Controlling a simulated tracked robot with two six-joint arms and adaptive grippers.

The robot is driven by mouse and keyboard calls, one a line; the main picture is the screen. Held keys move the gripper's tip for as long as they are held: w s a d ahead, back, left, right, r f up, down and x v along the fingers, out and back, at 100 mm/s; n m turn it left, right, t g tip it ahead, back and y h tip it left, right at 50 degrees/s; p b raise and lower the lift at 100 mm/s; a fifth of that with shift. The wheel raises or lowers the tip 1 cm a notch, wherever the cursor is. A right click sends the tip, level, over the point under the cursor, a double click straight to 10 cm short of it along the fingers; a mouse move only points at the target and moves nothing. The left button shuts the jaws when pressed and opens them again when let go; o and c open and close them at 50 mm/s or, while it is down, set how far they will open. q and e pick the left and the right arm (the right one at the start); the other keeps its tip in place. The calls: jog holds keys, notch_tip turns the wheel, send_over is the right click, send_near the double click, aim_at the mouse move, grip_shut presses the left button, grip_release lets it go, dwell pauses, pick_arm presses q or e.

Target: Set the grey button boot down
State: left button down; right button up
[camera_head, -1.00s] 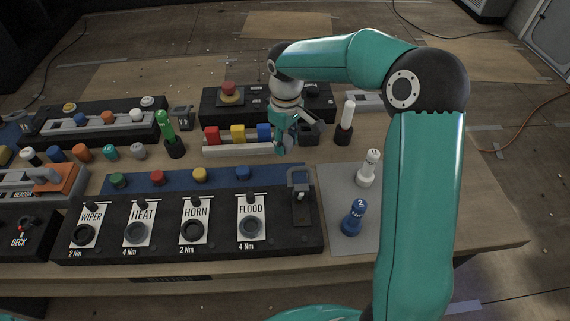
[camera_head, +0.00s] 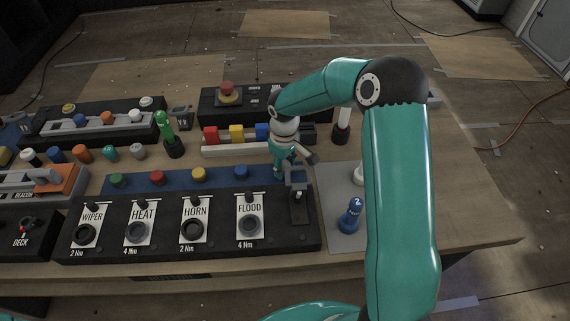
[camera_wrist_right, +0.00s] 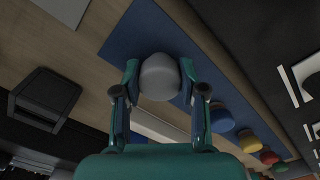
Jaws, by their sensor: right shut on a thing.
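The grey button boot (camera_wrist_right: 160,77) shows in the right wrist view as a rounded grey cap between the fingertips of my right gripper (camera_wrist_right: 158,84). The gripper is shut on it. In the head view my right gripper (camera_head: 284,170) is over the right end of the blue strip (camera_head: 218,180), right of the blue cap (camera_head: 242,172). The boot is hidden or too small to make out there. I cannot tell whether its underside touches the strip. My left gripper is not in view.
Green (camera_head: 118,180), red (camera_head: 157,178) and yellow (camera_head: 198,174) caps line the blue strip. The FLOOD panel (camera_head: 250,215) is in front.

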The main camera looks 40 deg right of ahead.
aim_at(284, 165)
jog(key=shift+f, duration=0.1)
jog(key=o, duration=0.9)
jog(key=shift+o, duration=0.2)
jog(key=shift+r, duration=0.25)
notch_tip(284, 165, up, 12)
jog(key=b, duration=0.1)
jog(key=shift+f, duration=0.15)
